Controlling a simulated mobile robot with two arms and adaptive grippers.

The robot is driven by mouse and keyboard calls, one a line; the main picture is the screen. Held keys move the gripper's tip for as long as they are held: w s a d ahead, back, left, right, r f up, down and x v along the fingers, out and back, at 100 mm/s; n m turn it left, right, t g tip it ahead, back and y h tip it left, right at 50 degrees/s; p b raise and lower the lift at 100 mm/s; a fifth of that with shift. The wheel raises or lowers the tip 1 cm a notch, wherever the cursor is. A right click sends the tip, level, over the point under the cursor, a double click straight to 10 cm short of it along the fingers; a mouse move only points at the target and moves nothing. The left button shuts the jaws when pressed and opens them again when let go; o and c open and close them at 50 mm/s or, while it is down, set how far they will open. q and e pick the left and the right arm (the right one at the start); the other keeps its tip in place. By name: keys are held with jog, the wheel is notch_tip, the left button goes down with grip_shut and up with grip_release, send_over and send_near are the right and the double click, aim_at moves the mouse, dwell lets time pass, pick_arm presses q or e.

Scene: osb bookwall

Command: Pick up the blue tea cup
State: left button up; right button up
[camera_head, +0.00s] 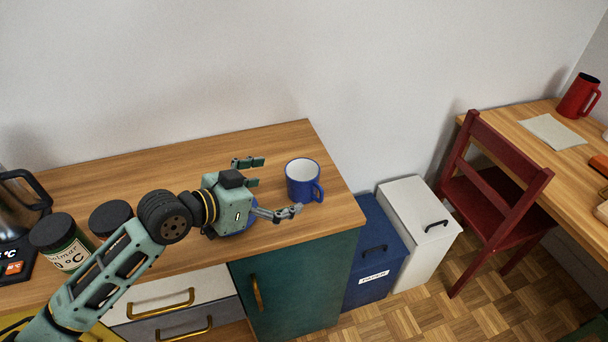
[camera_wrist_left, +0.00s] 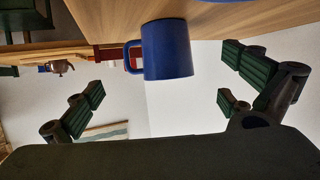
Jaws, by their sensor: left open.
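The blue tea cup (camera_head: 302,181), with a white inside, stands upright near the right end of the wooden counter. Its handle points toward the front right. My left gripper (camera_head: 277,185) is open and empty just left of the cup, its fingers spread and pointing at it. In the left wrist view, which appears upside down, the cup (camera_wrist_left: 168,48) shows between and beyond the open fingers of my left gripper (camera_wrist_left: 170,92). I see no finger contact with it. My right gripper is not in view.
A blue item (camera_head: 241,229), mostly hidden, lies under my left gripper. Dark-lidded jars (camera_head: 62,245) stand at the counter's left. Blue (camera_head: 375,250) and white (camera_head: 418,215) bins stand right of the counter, then a red chair (camera_head: 497,185). The counter behind the cup is clear.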

aim_at(295, 185)
pick_arm(q)
jog(key=x, duration=0.2)
jog(key=p+x, duration=0.1)
jog(key=x, duration=0.1)
jog(key=shift+s+d+r, duration=0.15)
jog(key=shift+s+d, duration=0.1)
jog(key=shift+x, duration=1.15)
jog(key=shift+w, duration=0.2)
jog(key=shift+c, duration=0.4)
jog(key=c, duration=1.7)
jog(key=shift+c, duration=0.4)
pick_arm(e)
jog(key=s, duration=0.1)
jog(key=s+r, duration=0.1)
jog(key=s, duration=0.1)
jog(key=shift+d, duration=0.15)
